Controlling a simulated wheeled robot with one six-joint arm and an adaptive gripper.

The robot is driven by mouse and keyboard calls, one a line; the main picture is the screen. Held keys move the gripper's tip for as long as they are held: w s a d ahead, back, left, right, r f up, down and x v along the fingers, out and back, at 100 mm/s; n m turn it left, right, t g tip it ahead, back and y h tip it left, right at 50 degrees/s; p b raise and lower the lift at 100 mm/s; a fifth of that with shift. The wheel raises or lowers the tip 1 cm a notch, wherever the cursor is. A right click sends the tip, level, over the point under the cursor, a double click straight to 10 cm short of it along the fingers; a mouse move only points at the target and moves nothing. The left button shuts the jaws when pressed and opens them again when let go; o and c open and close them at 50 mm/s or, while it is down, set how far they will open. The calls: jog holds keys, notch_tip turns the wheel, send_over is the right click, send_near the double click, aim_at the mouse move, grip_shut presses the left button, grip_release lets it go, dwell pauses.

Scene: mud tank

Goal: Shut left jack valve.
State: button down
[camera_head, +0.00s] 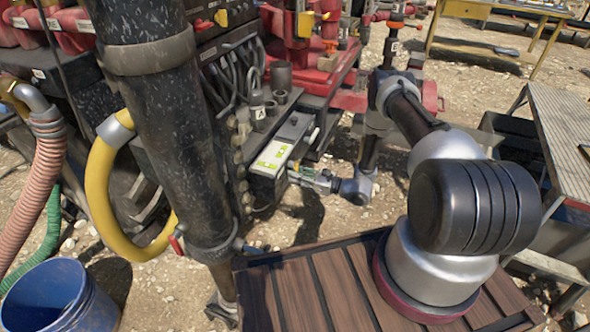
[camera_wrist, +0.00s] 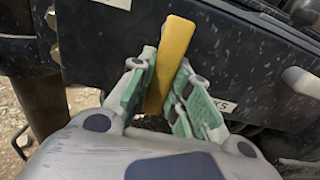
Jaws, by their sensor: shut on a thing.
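A flat yellow valve lever (camera_wrist: 176,50) stands out from the dark front panel (camera_wrist: 230,60) in the wrist view, tilted a little to the right. My gripper (camera_wrist: 164,75) is shut on the lever, with a green-padded finger on each side of it. In the head view my gripper (camera_head: 305,177) reaches from the right to the front of the valve box (camera_head: 265,187). The lever is too small to make out clearly there.
A pale grey handle (camera_wrist: 300,80) sticks out of the panel to the right of the lever. A label ending in "KS" (camera_wrist: 230,107) is partly hidden by my right finger. A yellow hose (camera_head: 97,185) and blue bucket (camera_head: 60,297) stand left. Gravel lies open below my arm.

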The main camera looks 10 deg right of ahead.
dwell(0.4)
jog(key=c, duration=1.3)
grip_release()
jog(key=shift+s+d, duration=0.1)
jog(key=v, duration=1.2)
jog(key=shift+f, duration=0.1)
